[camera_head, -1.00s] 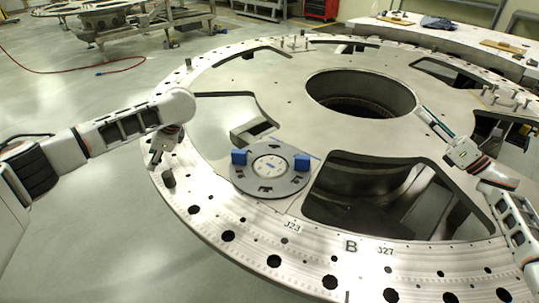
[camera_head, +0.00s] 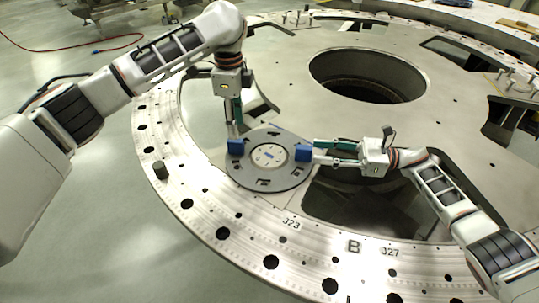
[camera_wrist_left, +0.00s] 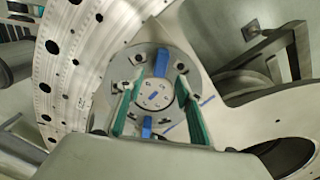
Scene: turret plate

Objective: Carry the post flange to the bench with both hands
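The post flange, a grey slotted disc (camera_head: 246,156) with a pale centre, lies flat on the large turret plate (camera_head: 440,120). It carries a left blue block (camera_head: 235,147) and a right blue block (camera_head: 303,153). My left gripper (camera_head: 234,136) reaches down at the left block. In the left wrist view, its green-padded fingers (camera_wrist_left: 158,95) stand apart over the flange (camera_wrist_left: 177,53), with the near blue block (camera_wrist_left: 147,127) between them and gaps visible. My right gripper (camera_head: 314,151) reaches in from the right at the right block, its fingers apart; contact there is unclear.
The plate has a round hole (camera_head: 366,75) and a large cutout (camera_head: 365,205) beside the flange. A pale bench top (camera_head: 480,22) lies at the far right. The floor at left has a red hose (camera_head: 70,48).

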